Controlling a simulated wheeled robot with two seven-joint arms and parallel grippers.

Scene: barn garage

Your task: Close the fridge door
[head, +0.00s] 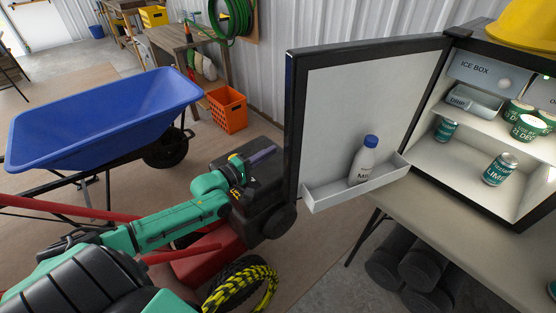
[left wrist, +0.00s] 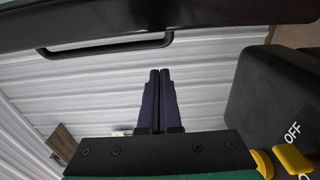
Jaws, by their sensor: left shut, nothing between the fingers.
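The small fridge (head: 435,118) stands on a table at the right with its door (head: 335,110) swung wide open toward the left. The door's white inner side faces me and carries a shelf (head: 355,187) with a white bottle (head: 362,160) with a blue cap. My left gripper (head: 270,152) is to the left of the door's free edge, apart from it, shut and empty. In the left wrist view its fingers (left wrist: 159,80) are together, below the dark door (left wrist: 220,14) and its bar handle (left wrist: 105,48). My right gripper is not in view.
Cans stand inside the fridge, and a yellow hard hat (head: 525,25) is on top. A black-and-red machine (head: 265,195) sits under my left gripper. A blue wheelbarrow (head: 110,115) and an orange crate (head: 227,110) are at the left. Dark cylinders (head: 415,270) lie under the table (head: 435,215).

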